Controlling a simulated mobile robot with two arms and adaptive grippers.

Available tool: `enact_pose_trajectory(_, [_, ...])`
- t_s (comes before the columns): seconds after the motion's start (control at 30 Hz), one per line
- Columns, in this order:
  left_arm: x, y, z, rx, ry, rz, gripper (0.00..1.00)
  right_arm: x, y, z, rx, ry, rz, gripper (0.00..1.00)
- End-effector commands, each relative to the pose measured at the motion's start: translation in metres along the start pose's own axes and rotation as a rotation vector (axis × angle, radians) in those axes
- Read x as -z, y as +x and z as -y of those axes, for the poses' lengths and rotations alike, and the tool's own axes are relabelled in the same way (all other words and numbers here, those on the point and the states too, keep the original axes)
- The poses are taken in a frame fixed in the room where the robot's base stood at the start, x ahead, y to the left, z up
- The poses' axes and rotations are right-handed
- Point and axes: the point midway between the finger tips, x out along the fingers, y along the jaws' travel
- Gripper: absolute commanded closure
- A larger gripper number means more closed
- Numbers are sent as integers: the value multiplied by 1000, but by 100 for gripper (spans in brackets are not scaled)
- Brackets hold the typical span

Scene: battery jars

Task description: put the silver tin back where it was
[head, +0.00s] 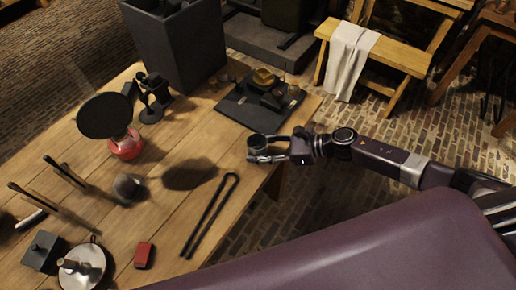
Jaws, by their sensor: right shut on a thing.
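My right gripper (268,150) reaches in from the right, at the table's right edge, and is shut on a small round tin (258,142). The tin is dark on top, and its lower part is partly hidden by the fingers. It looks upright, and I take it for the silver tin. I cannot tell whether it touches the tabletop. My left gripper is not in view.
The wooden table (165,215) holds a dark tray (232,108) with small items, a tall grey bin (185,50), a red-based round black disc (105,115), black tongs (208,217), a red block (144,255) and a candle dish (88,265). Bare wood lies left of the gripper.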

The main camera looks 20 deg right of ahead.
Motion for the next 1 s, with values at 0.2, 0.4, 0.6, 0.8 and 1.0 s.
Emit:
enact_pose_trajectory(0.2, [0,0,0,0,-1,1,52,2,1,1,1,-1,1,86])
enact_pose_trajectory(0.4, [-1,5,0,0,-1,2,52,6,2,0,1,-1,1,86])
enact_pose_trajectory(0.6, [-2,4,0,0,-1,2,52,5,2,0,1,-1,1,42])
enact_pose_trajectory(0.8, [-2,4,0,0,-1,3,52,5,2,0,1,-1,0,42])
enact_pose_trajectory(1.0, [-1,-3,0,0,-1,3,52,-2,-1,1,1,-1,0,42])
